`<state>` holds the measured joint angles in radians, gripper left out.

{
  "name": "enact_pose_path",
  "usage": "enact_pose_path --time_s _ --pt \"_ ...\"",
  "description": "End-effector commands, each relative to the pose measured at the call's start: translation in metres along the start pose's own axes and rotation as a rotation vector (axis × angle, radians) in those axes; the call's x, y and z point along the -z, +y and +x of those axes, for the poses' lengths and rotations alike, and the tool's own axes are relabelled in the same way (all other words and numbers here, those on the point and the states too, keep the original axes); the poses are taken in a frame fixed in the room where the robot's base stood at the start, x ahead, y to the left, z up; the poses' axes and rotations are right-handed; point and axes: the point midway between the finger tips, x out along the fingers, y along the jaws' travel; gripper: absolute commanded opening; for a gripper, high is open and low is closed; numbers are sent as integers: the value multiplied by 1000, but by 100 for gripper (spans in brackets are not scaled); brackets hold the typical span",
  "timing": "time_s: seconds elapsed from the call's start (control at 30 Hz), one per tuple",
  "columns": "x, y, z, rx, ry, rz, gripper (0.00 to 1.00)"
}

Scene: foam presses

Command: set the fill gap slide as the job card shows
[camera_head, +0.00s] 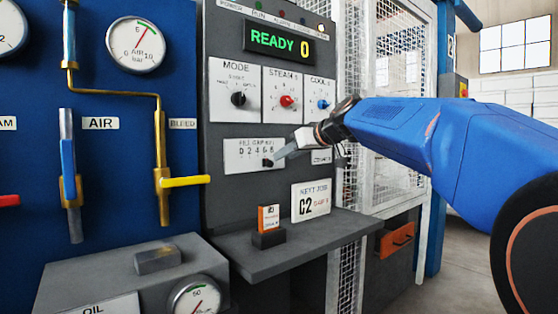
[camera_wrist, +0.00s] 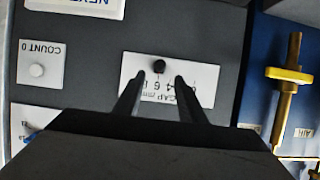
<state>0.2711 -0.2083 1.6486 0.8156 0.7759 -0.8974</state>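The fill gap plate (camera_head: 240,155) is a white panel with a printed scale, low on the grey control panel. Its black slide knob (camera_head: 267,162) sits toward the right, high-number end; the exact mark is unclear. In the wrist view the plate (camera_wrist: 205,72) appears upside down, and the knob (camera_wrist: 160,67) lies between my fingertips, near the 6. My gripper (camera_wrist: 160,76) is open, one finger on each side of the knob, with visible gaps. It also shows in the head view (camera_head: 283,156).
Mode, steam (camera_head: 287,101) and cool knobs sit above the plate, under a display (camera_head: 278,43) reading "READY 0". A grey shelf (camera_head: 310,245) below holds a small orange-and-white block (camera_head: 268,218). A yellow-handled bleed valve (camera_head: 185,181) stands left.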

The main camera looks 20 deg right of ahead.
Motion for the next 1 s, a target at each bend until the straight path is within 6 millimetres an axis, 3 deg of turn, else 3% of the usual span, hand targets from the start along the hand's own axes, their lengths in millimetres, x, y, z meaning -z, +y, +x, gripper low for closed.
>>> enact_pose_path --time_s 0.3,0.5,1.0 --pt "0 1 -64 -4 2 0 37" --pt "0 0 -87 -1 1 0 37" --pt "0 0 -96 1 0 0 37"
